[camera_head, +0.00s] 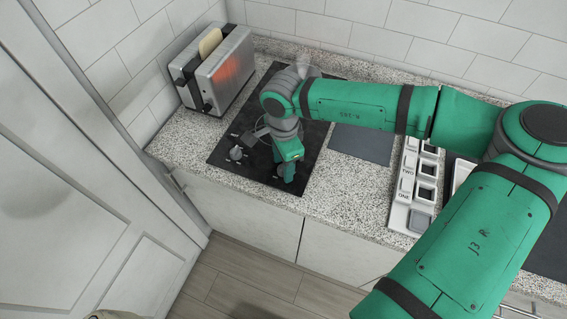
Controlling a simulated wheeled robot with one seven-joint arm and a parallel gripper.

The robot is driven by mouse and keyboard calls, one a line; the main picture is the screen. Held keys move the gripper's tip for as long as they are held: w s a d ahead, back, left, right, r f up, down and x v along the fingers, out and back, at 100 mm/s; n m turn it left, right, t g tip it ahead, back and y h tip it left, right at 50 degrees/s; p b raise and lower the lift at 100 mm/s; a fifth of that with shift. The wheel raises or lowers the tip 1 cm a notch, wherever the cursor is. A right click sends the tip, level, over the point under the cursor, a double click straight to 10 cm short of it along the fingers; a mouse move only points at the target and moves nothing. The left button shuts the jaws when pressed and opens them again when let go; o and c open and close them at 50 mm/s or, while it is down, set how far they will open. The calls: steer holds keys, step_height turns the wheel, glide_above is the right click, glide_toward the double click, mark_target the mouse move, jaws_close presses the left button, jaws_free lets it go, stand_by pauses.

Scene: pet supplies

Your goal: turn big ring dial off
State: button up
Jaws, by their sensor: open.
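A black cooktop (258,171) is set in the speckled counter, with small white markings near its front edge. A grey round dial (236,153) stands at its front left. Another dark dial (278,172) shows in part at the front, beside my fingers. I cannot tell for sure which is the big ring dial. My gripper (287,174) is open and points down over the front middle of the cooktop, right of the left dial. It hides part of the right dial, and whether it touches that dial is unclear.
A silver toaster (222,75) with a bread slice and an orange glow on its side stands behind left. A flat grey panel (362,144) and a white block of switches (404,185) lie to the right. A white door (75,170) is at the left.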

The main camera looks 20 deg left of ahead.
step_height(320, 180, up, 11)
stand_by(0.4)
steer(key=shift+f, duration=0.15)
